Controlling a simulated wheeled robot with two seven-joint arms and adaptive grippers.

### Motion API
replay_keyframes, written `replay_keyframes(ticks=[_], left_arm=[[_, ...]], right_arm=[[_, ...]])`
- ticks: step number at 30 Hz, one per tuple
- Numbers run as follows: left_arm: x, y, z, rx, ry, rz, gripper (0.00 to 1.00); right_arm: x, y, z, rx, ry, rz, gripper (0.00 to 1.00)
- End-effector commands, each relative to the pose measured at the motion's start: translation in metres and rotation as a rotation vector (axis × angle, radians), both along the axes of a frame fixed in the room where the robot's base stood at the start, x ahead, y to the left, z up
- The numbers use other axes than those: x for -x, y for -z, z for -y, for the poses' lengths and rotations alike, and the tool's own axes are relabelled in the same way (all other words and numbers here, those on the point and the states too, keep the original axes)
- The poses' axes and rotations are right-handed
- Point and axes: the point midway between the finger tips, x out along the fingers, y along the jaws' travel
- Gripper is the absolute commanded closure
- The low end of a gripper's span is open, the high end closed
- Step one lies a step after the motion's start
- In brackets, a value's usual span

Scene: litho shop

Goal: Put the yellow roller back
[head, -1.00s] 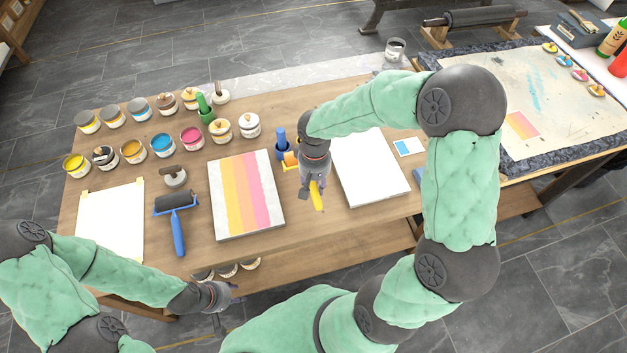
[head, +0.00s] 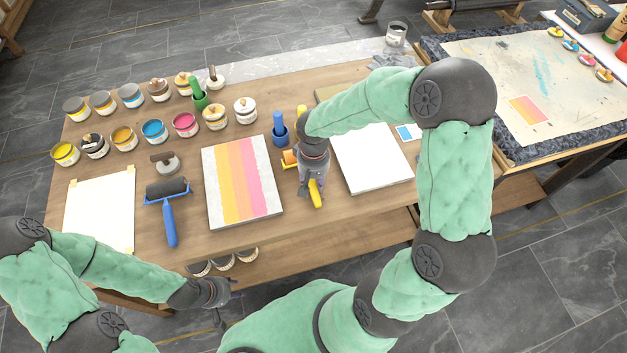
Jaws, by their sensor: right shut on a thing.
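The yellow roller (head: 316,196) is at my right gripper (head: 312,184), between the striped print and the white slab. Its yellow handle points toward the table's front edge, and an orange-yellow part (head: 290,158) shows left of the wrist. My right gripper is shut on the roller; its wrist hides the middle of it. I cannot tell whether the roller touches the table. Behind the wrist another yellow upright piece (head: 302,112) shows, partly hidden. A blue handle stands in a blue holder (head: 281,137) just left of it. My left gripper (head: 222,312) is low, off the table's front edge; its fingers are unclear.
The striped print (head: 242,182) lies left of my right gripper, the white slab (head: 371,158) right. A blue-handled black roller (head: 167,205) lies further left. Several paint jars (head: 155,131) stand at the back left, with a green-handled tool (head: 198,94) among them.

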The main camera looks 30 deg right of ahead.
Motion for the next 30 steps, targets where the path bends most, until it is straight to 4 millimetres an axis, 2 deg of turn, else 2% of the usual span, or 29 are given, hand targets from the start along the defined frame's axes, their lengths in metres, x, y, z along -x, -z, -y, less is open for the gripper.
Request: replay_keyframes(ticks=[10,11,13,14,25,30], left_arm=[[0.0,0.002,0.0,0.0,0.0,0.0,0.6],[0.0,0.002,0.0,0.0,0.0,0.0,0.6],[0.0,0.002,0.0,0.0,0.0,0.0,0.6],[0.0,0.001,0.0,0.0,0.0,0.0,0.6],[0.0,0.002,0.0,0.0,0.0,0.0,0.6],[0.0,0.002,0.0,0.0,0.0,0.0,0.6]], right_arm=[[-0.001,0.002,0.0,0.0,0.0,0.001,1.0],[-0.001,0.002,0.0,0.0,0.0,0.002,0.65],[-0.001,0.002,0.0,0.0,0.0,0.001,0.45],[0.0,0.002,0.0,0.0,0.0,0.001,0.4],[0.0,0.0,0.0,0.0,0.0,0.0,0.4],[-0.002,-0.019,0.0,0.001,0.001,0.005,0.4]])
